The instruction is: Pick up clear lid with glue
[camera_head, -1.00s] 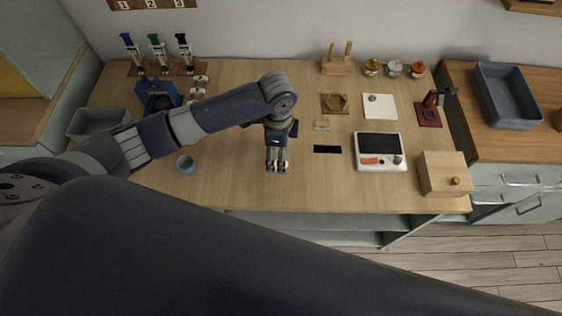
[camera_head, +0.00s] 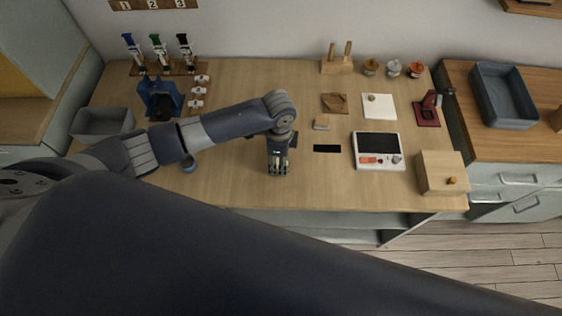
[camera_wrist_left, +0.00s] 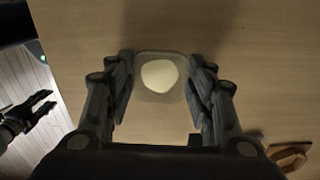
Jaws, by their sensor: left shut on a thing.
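The clear lid (camera_wrist_left: 160,95) shows in the left wrist view as a see-through rounded square with a cream-white blob of glue (camera_wrist_left: 160,75) in its middle. It lies between the two fingers of my left gripper (camera_wrist_left: 160,80), which is shut on its sides. In the head view my left gripper (camera_head: 278,170) points down over the front middle of the table, and the lid cannot be made out there. A dark gripper, my right one (camera_wrist_left: 42,103), shows at the left of the wrist view with its fingers apart, over the floor.
A white device with a dark screen (camera_head: 378,145) and a wooden box (camera_head: 440,172) stand to the right. A black slot (camera_head: 327,148) lies nearer. A blue cup (camera_head: 188,165) is partly behind my left arm. Several syringe-like tools and a grey bin (camera_head: 103,122) stand at left.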

